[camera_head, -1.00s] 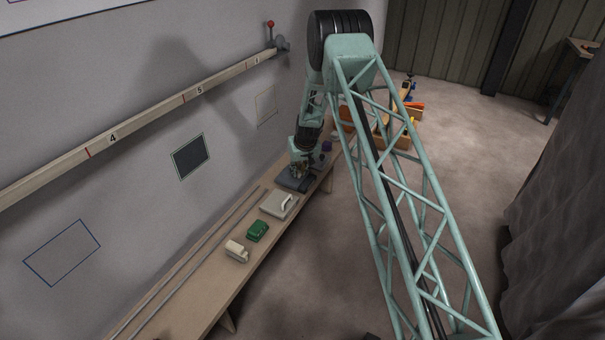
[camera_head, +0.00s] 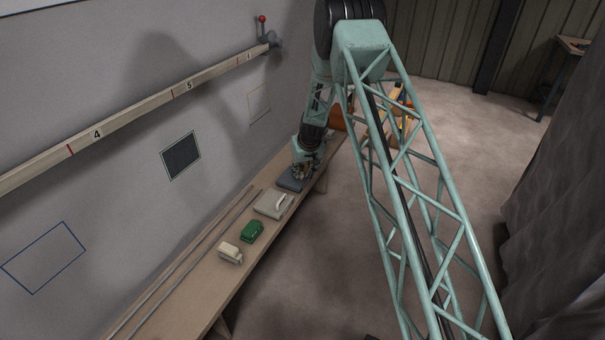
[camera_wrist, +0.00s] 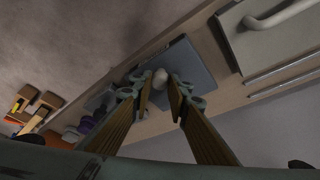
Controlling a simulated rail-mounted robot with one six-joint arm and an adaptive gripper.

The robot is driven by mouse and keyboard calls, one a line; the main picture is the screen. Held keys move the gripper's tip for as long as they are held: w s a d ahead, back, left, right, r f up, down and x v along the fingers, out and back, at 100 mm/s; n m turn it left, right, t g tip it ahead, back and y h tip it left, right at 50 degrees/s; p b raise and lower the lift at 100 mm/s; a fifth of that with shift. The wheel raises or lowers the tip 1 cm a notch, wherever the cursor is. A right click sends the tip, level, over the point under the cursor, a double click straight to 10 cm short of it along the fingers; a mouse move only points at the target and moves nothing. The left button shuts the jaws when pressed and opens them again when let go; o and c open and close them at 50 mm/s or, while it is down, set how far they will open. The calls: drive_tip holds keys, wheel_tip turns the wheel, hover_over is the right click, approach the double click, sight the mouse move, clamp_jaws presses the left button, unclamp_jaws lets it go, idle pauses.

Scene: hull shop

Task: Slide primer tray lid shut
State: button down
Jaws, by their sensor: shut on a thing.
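The primer tray's flat blue-grey lid (camera_wrist: 198,68) lies on the bench in the wrist view, with a pale rounded knob (camera_wrist: 160,76) near its edge. My gripper (camera_wrist: 161,84) has one finger on each side of this knob and is shut on it. In the head view the blue-grey tray (camera_head: 288,184) sits on the bench, and my gripper (camera_head: 299,172) is down over its far part. My gripper and arm hide part of the tray there. I cannot tell how much of the tray opening the lid covers.
A grey case with a pale handle (camera_head: 272,206) stands close beside the tray. A green block (camera_head: 251,231) and a cream block (camera_head: 230,253) stand nearer on the bench (camera_head: 190,308). Long rods (camera_head: 180,264) lie along the wall side.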

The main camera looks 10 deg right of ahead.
drive_tip(key=c, duration=2.9)
unclamp_jaws()
drive_tip(key=shift+s+d, duration=0.15)
drive_tip(key=o, duration=0.4)
drive_tip(key=shift+d, duration=0.2)
drive_tip(key=shift+a, duration=0.1)
drive_tip(key=shift+r, duration=0.1)
drive_tip(key=shift+s+r, duration=0.2)
drive_tip(key=shift+r, duration=0.4)
drive_tip(key=v, duration=1)
drive_tip(key=shift+r, duration=0.3)
drive_tip(key=shift+s+r, duration=0.1)
drive_tip(key=shift+s, duration=0.05)
